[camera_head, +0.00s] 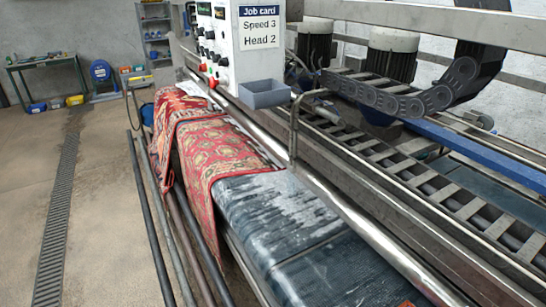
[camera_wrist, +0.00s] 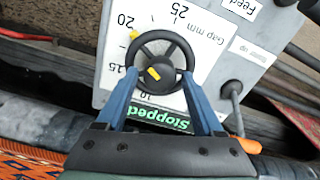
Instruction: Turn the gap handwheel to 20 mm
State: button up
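The gap handwheel (camera_wrist: 160,62) is a dark round wheel in the middle of the wrist view, with a small yellow mark on it near its hub. It sits on a white dial plate (camera_wrist: 210,50) lettered "Gap mm", with printed numbers around the wheel. A yellow pointer (camera_wrist: 134,35) shows at the wheel's upper left, near the "20". My gripper (camera_wrist: 160,74) has one blue finger at each side of the wheel, the tips close to the rim. I cannot tell whether they press on it. The head view shows neither wheel nor gripper.
A green "Stopped" display (camera_wrist: 157,117) lies just below the wheel in the wrist view. In the head view, a patterned red rug (camera_head: 220,150) lies on the machine beside a long metal rail (camera_head: 350,215).

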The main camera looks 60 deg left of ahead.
jog(key=shift+o, duration=0.6)
notch_tip(320, 180, up, 13)
jog(key=shift+b, duration=0.4)
dwell(0.4)
